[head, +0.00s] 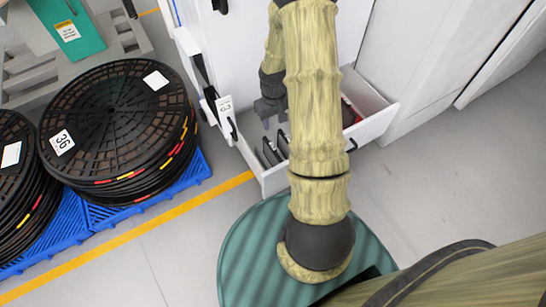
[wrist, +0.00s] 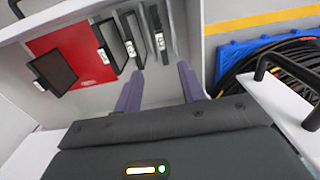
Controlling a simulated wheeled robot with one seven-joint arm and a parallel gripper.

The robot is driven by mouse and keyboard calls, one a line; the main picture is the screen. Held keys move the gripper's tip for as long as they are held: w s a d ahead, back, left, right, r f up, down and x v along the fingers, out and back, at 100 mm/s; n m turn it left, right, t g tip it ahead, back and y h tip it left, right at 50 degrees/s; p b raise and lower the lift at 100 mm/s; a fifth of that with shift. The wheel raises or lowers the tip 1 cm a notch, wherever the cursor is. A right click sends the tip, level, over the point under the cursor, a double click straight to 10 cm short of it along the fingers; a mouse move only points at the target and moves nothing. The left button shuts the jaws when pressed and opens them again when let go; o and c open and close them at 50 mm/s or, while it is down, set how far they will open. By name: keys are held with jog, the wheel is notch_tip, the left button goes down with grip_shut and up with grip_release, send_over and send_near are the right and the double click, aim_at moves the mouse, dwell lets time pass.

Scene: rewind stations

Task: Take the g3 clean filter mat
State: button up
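An open white drawer (head: 375,128) with a "G3" label (head: 224,104) at its left front holds several dark-framed filter mats. Two mats (head: 272,151) stand near the drawer's front in the head view. In the wrist view, upright mats (wrist: 131,42) with white tags stand side by side, and another dark mat (wrist: 52,72) lies tilted over a red area (wrist: 82,50). I cannot read which mat is clean. My gripper (head: 273,120) is over the drawer, pointing down. In the wrist view its purple fingers (wrist: 160,70) are apart with nothing between them.
Stacks of black reels (head: 115,115) stand on blue pallets (head: 190,180) to the left, behind a yellow floor line (head: 130,230). White cabinets (head: 420,60) stand behind and to the right of the drawer. The grey floor (head: 430,190) at right is clear.

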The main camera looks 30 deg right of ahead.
aim_at(273, 146)
jog(key=shift+f, duration=0.1)
notch_tip(273, 146, down, 12)
jog(key=b, duration=0.6)
jog(key=f+b, duration=0.4)
jog(key=f, duration=0.1)
jog(key=shift+w+f, duration=0.15)
jog(key=shift+w, duration=0.1)
dwell(0.4)
grip_shut()
